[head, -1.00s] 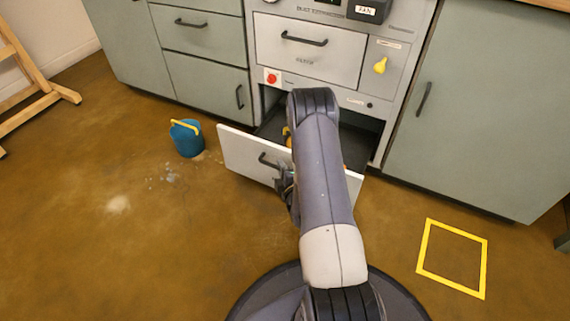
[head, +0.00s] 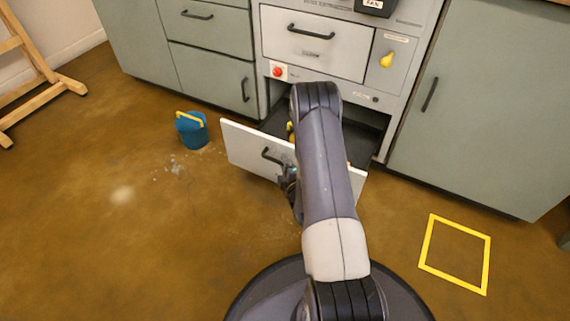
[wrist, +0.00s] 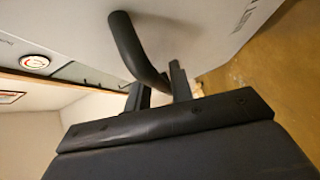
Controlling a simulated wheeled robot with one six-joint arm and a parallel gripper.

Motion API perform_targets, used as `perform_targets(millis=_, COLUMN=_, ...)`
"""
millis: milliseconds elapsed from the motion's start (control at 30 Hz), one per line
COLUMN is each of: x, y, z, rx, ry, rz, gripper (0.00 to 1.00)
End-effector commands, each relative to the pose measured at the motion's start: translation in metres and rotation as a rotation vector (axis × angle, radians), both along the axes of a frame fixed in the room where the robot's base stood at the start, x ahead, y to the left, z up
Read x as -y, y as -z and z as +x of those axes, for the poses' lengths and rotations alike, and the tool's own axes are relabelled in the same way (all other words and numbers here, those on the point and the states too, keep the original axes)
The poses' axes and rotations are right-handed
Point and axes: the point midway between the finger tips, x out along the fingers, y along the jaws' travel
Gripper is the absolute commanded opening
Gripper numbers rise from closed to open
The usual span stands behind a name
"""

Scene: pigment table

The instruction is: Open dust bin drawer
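The dust bin drawer (head: 245,149) is the low pale-fronted drawer under the grey extractor unit. It stands pulled out, with its dark inside (head: 363,146) showing behind the front. Its black bar handle (head: 271,155) is on the front and also shows large in the wrist view (wrist: 135,48). My gripper (head: 287,177) is at the right part of this handle. In the wrist view my gripper's two fingers (wrist: 159,88) stand on either side of the bar, which fills the gap, so it looks shut on the handle. My arm hides the middle of the drawer.
The filter drawer (head: 311,46) above is closed. Green cabinets flank the unit. A yellow floor square (head: 455,284) lies at right. A wooden easel (head: 40,60) stands far left.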

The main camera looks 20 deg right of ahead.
Motion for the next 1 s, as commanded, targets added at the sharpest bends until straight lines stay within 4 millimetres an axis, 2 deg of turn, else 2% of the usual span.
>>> perform_targets(millis=167, x=-0.002, y=-0.006, z=-0.026, rx=-0.006, ry=0.003, rz=0.002, gripper=0.22)
perform_targets(millis=400, x=-0.008, y=-0.012, z=-0.075, rx=-0.007, ry=0.003, rz=0.003, gripper=0.22)
perform_targets(millis=533, x=-0.010, y=-0.014, z=-0.093, rx=-0.006, ry=0.003, rz=0.002, gripper=0.22)
perform_targets(millis=700, x=-0.011, y=-0.015, z=-0.103, rx=-0.003, ry=0.003, rz=0.000, gripper=0.22)
perform_targets(millis=1000, x=-0.011, y=-0.015, z=-0.103, rx=-0.001, ry=0.002, rz=0.000, gripper=0.22)
